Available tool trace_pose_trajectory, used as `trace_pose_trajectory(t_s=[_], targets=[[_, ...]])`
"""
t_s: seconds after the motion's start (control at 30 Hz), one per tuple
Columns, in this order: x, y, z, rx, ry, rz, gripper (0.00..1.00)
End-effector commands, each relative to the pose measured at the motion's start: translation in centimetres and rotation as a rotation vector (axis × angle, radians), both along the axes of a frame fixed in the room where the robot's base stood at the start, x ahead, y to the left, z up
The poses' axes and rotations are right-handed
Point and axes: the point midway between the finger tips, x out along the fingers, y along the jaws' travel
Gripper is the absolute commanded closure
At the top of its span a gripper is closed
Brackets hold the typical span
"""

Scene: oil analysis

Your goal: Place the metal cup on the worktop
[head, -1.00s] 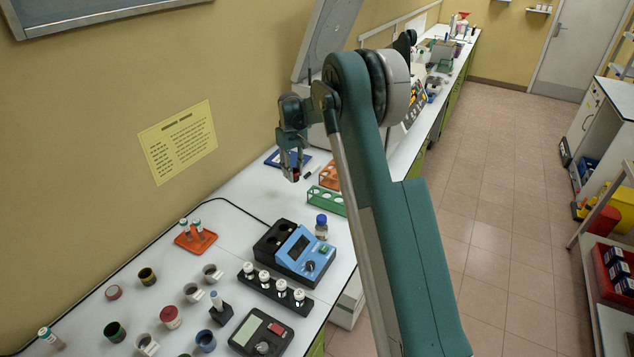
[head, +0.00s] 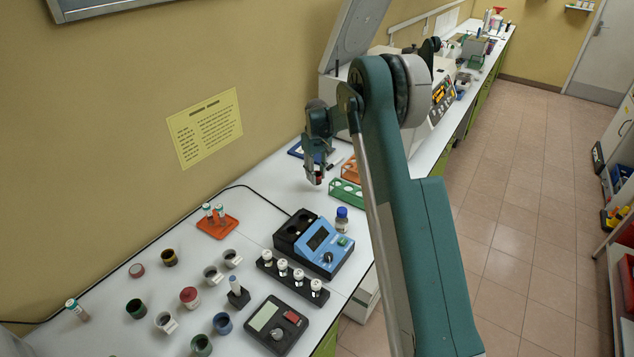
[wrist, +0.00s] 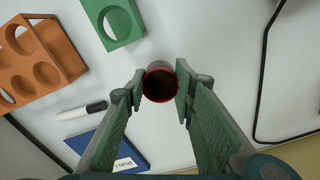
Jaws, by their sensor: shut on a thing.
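The metal cup (wrist: 150,99) is between my fingertips. It has a red rim, a grey outer wall and a dark inside. In the wrist view my gripper (wrist: 160,86) is shut on it, one finger on each side. In the head view my gripper (head: 315,168) points down over the far part of the white worktop (head: 268,180), and only a small dark red bit of the cup (head: 319,180) shows below the fingers. I cannot tell whether the cup's base touches the worktop.
A green rack (head: 345,194) and an orange rack (wrist: 40,58) stand close by. A dark blue item (wrist: 92,146) and a marker (wrist: 82,110) lie near the gripper. A blue instrument (head: 328,246) and several small cups occupy the near worktop. A black cable runs along the wall side.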

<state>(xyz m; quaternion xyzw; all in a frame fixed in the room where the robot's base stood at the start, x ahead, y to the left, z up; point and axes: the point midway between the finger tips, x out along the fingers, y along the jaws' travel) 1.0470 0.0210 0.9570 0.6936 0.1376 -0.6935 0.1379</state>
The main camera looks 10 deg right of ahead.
Motion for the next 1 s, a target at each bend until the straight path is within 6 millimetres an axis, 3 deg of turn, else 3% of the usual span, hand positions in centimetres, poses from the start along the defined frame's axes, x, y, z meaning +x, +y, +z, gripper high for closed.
trace_pose_trajectory(t_s=[0.33, 0.7, 1.0], targets=[[0.0, 0.0, -0.3, 0.0, 0.0, 0.0, 0.86], [0.0, 0.0, -3.6, 0.0, 0.0, 0.0, 0.86], [0.0, 0.0, -3.7, 0.0, 0.0, 0.0, 0.86]])
